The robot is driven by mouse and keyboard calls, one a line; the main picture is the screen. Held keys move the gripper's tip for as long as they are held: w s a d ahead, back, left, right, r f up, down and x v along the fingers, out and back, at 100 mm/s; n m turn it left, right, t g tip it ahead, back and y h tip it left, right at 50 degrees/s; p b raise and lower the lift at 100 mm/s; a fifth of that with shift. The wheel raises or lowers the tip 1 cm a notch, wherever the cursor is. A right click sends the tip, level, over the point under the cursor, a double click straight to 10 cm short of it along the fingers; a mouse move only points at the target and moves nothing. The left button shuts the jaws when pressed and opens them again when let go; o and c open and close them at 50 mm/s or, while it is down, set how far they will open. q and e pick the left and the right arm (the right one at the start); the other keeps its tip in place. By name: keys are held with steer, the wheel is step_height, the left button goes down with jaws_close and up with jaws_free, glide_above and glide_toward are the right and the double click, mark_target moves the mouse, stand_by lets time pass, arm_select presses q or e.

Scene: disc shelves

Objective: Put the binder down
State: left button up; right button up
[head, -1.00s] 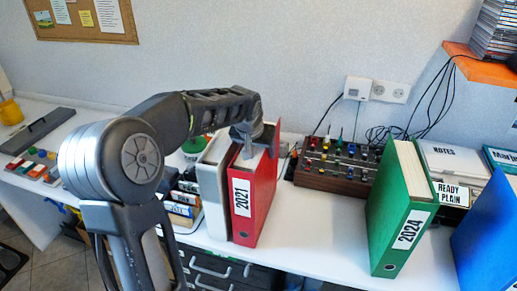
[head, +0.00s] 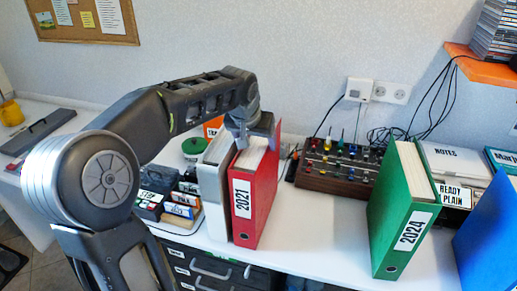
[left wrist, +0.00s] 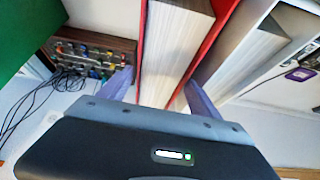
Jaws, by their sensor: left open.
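The red binder (head: 257,198), labelled 2021, stands upright on the white desk (head: 316,228), beside a white-grey binder (head: 213,190). My left gripper (head: 249,142) is at the top of the red binder. In the left wrist view the fingers of my left gripper (left wrist: 160,88) are spread, one on each side of the red binder (left wrist: 218,40), with its white pages between them. The gripper hides part of the binder's top. A green binder (head: 402,213), labelled 2024, stands apart to the right. My right gripper is not in view.
A control box with coloured knobs (head: 339,168) and cables sits behind, between the red and green binders. A blue binder (head: 489,230) stands at the far right. Small labelled boxes (head: 178,208) lie left of the white-grey binder. Desk in front of the control box is clear.

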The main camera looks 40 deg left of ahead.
arm_select(q)
steer(key=v, duration=0.6)
steer(key=shift+f, duration=0.1)
